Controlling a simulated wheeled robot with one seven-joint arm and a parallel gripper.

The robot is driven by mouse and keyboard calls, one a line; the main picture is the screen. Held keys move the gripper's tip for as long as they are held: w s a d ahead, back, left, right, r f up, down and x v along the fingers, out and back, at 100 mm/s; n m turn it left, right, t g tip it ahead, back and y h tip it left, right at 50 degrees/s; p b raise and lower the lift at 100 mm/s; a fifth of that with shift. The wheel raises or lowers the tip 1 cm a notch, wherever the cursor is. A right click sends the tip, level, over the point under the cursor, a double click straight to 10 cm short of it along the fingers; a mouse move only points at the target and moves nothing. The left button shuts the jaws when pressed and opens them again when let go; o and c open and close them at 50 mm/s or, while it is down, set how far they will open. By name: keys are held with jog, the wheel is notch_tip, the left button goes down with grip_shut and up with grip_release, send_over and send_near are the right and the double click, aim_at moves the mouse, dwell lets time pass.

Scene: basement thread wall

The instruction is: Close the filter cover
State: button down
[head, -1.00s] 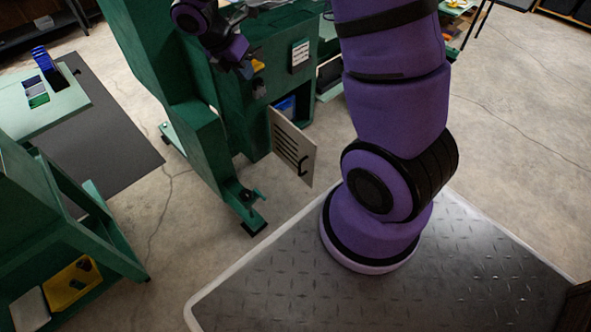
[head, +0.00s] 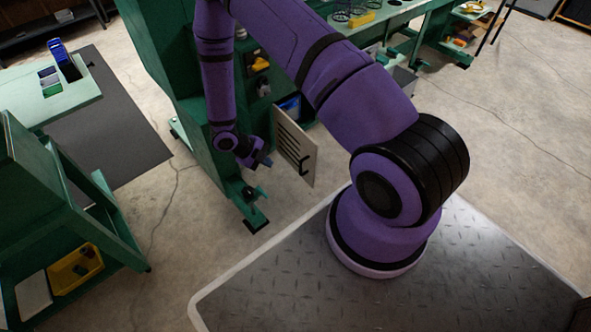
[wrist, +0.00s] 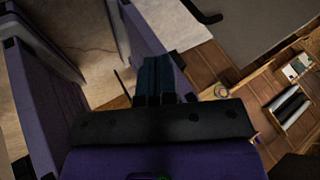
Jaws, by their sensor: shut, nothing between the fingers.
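The filter cover (head: 295,150) is a pale beige panel with dark slots and a black handle near its lower right. It stands swung out from the green machine (head: 220,110), below an opening with something blue inside (head: 289,107). My gripper (head: 266,160) is shut and empty, hanging low just left of the cover's slotted panel. I cannot tell whether it touches the cover. In the wrist view, the dark fingers (wrist: 155,75) are together; I cannot make out the cover there with certainty.
Concrete floor is open at the right.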

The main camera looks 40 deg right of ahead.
jog(key=d+r+x, duration=0.1)
jog(key=d+x, duration=0.1)
jog(key=x, duration=1)
jog(key=shift+w+d+n, duration=0.3)
jog(key=shift+d, duration=0.1)
jog(key=shift+f, duration=0.1)
jog(key=shift+d, duration=0.15)
